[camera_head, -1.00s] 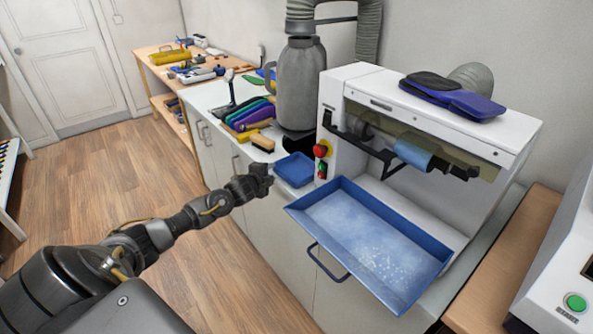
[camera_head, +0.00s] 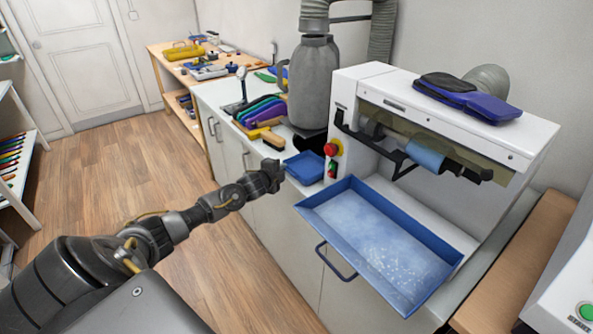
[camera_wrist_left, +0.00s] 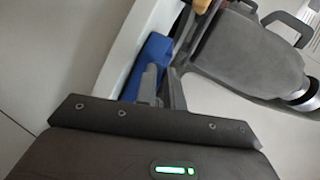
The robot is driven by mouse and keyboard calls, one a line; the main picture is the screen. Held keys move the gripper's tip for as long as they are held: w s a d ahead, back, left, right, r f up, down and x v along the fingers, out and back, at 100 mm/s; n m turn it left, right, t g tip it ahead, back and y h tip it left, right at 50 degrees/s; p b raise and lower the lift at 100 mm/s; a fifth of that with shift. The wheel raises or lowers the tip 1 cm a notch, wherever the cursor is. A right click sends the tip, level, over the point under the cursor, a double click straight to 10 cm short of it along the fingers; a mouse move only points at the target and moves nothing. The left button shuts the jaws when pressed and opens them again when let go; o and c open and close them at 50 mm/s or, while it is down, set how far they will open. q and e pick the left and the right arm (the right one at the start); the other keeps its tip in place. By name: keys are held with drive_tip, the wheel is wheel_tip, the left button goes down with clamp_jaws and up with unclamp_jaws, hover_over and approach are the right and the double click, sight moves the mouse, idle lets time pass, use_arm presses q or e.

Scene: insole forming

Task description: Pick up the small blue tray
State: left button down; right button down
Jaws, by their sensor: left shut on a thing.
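The small blue tray (camera_head: 304,166) sits at the front edge of the white counter, left of the grinding machine. It also shows in the left wrist view (camera_wrist_left: 152,50), partly hidden by my fingers. My left gripper (camera_head: 277,170) is at the tray's left end, its fingers (camera_wrist_left: 163,85) shut on the tray's near wall. The tray looks level, and I cannot tell whether it is clear of the counter. My right gripper is not in view.
A large blue drawer tray (camera_head: 385,245) with a dark handle juts out right of the small tray. A brush (camera_head: 272,139) and coloured insoles (camera_head: 262,110) lie further back. The floor at left is clear.

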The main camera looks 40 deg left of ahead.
use_arm(q)
wheel_tip(320, 180, up, 10)
drive_tip(key=b, duration=0.1)
drive_tip(key=shift+a+f, duration=0.1)
idle(0.5)
